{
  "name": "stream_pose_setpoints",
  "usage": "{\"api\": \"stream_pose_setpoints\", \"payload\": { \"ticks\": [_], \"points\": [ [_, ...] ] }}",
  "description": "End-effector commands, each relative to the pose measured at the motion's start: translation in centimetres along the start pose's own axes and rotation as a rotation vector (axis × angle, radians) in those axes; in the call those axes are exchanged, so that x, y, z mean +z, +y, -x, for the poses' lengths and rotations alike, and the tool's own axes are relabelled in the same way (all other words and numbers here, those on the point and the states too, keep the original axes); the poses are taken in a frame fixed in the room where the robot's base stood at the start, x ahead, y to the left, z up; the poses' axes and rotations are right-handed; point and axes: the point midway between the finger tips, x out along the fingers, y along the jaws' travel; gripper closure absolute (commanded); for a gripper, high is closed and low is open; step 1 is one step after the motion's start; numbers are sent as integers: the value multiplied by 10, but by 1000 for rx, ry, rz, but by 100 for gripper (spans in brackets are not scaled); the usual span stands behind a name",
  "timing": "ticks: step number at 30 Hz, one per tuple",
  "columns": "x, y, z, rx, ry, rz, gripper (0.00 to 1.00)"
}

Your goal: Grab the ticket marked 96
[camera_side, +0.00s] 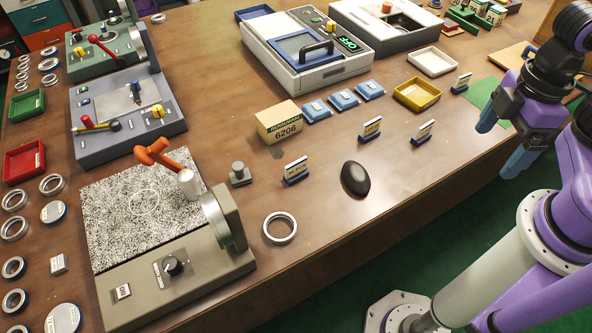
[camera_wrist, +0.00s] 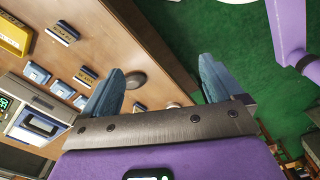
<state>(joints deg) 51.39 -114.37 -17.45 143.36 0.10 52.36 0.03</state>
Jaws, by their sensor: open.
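Several small tickets stand upright in dark blue holders on the brown table. In the side view one (camera_side: 296,170) is left of a black oval object, one (camera_side: 371,129) is behind it, one (camera_side: 423,132) is to its right, and one (camera_side: 461,83) is near a green mat. Their numbers are too small to read, so I cannot tell which is 96. Tickets also show in the wrist view, one at upper left (camera_wrist: 63,32) and one beside a finger (camera_wrist: 87,76). My gripper (camera_side: 503,140) is open and empty, right of the tickets and apart from them; its fingers also show in the wrist view (camera_wrist: 158,87).
The black oval object (camera_side: 355,179) lies among the tickets. Blue packs (camera_side: 343,99), a yellow tray (camera_side: 417,107) and a box marked 6206 (camera_side: 279,123) stand behind. A bearing ring (camera_side: 280,228) lies near the front edge. Machines fill the left and back.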

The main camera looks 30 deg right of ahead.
Motion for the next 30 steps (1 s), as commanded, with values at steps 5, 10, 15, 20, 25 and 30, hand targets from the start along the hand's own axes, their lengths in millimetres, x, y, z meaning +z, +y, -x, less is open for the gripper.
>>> {"api": "stream_pose_setpoints", "payload": {
  "ticks": [5,10,15,20,25,30],
  "points": [
    [0,1,-1,5,-6,5,6],
    [-5,15,-14,89,-104,97,6],
    [-22,44,-36,277,-289,308,6],
    [-50,70,-53,468,-445,540,6],
    [-91,86,-70,668,-575,808,6],
    [-139,86,-93,857,-666,1099,6]
  ]
}}
